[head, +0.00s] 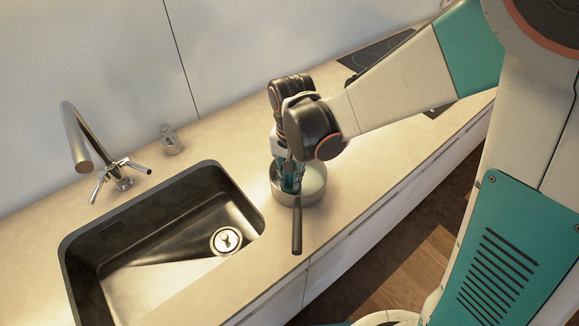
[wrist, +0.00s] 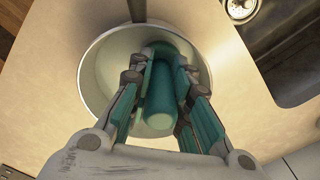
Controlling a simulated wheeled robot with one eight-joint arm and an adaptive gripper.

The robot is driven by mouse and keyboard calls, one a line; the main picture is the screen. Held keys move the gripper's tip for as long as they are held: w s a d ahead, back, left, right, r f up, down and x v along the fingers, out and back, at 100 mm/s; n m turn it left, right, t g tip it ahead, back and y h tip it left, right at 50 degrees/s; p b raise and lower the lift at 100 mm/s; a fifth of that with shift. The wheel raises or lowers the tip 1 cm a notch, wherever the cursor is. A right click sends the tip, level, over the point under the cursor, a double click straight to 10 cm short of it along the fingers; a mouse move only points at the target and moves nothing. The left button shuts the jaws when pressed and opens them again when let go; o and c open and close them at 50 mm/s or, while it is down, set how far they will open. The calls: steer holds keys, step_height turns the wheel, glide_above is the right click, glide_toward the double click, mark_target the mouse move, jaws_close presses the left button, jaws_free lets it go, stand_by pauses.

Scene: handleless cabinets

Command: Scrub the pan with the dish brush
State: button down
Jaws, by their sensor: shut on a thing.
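The pan (head: 312,190) stands on the counter just right of the sink, its dark handle (head: 297,230) pointing toward the counter's front edge. In the wrist view the pan (wrist: 98,62) shows as a round, pale-walled vessel below my gripper. My gripper (wrist: 165,85) points down into the pan and is shut on a teal cylindrical thing (wrist: 159,108), which appears to be the dish brush's handle. The brush's lower end is hidden, so I cannot tell whether it touches the pan's bottom. In the head view my gripper (head: 291,178) is partly hidden by my arm.
The sink (head: 170,235) lies to the left, with a metal faucet (head: 85,145) behind it. A small glass-like item (head: 170,140) stands near the wall. A dark cooktop (head: 375,52) is at the far right. Bare counter (head: 350,130) lies right of the pan.

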steer(key=shift+w+d+f+b, duration=0.1)
steer(key=shift+w+d+b, duration=0.05)
steer(key=shift+w+d, duration=0.75)
steer(key=shift+w+d+r+b, duration=0.15)
steer(key=shift+w+d, duration=0.4)
steer(key=shift+w, duration=0.6)
steer(key=shift+w+d+f+b, duration=0.15)
steer(key=shift+w+d, duration=0.6)
steer(key=shift+w, duration=0.3)
steer(key=shift+s+a, duration=0.7)
steer(key=shift+s, duration=0.55)
steer(key=shift+s+a, duration=0.7)
steer(key=shift+s, duration=0.5)
steer(key=shift+s+a, duration=0.7)
steer(key=shift+s, duration=0.55)
steer(key=shift+w+d+b, duration=0.1)
steer(key=shift+w+d, duration=0.8)
steer(key=shift+w, duration=0.25)
steer(key=shift+w+d+b, duration=0.15)
steer(key=shift+w+d, duration=0.7)
steer(key=shift+w, duration=0.25)
steer(key=shift+w+d+b, duration=0.1)
steer(key=shift+w+d, duration=0.8)
steer(key=shift+w, duration=0.25)
steer(key=shift+s+a, duration=0.65)
steer(key=shift+s, duration=0.55)
steer(key=shift+s+a, duration=0.65)
steer(key=shift+s, duration=0.6)
steer(key=shift+s+a, duration=0.65)
steer(key=shift+s, duration=0.55)
